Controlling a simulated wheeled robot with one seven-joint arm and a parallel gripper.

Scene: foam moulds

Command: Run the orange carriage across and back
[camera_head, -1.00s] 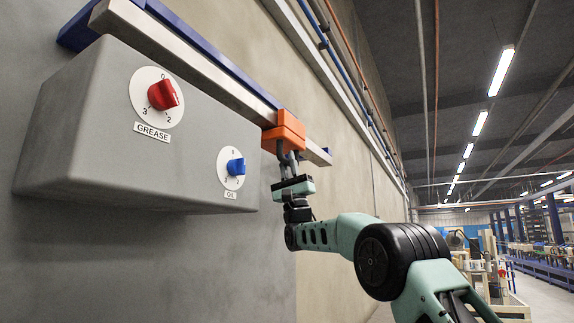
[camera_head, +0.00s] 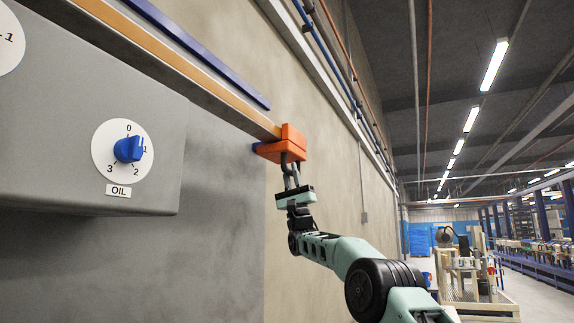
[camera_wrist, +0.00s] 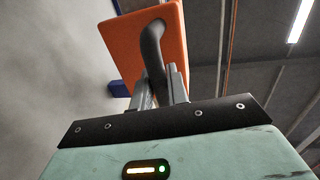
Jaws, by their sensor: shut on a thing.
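The orange carriage (camera_head: 282,147) sits on the metal rail (camera_head: 215,97) at its far right end, and no rail shows beyond it. A dark curved handle hangs under the carriage; it shows clearly in the wrist view (camera_wrist: 151,48) against the orange carriage (camera_wrist: 172,30). My gripper (camera_head: 291,176) is below the carriage with its fingers shut on the handle. In the wrist view the gripper's two grey fingers (camera_wrist: 160,88) close around the handle's lower part. The carriage hides the rail's end.
A grey box (camera_head: 80,120) juts from the wall under the rail, with a blue OIL dial (camera_head: 128,149) near 1. Another dial (camera_head: 8,40) is cut off at the left edge. A blue strip (camera_head: 210,60) runs above the rail. Right of the carriage the wall is bare.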

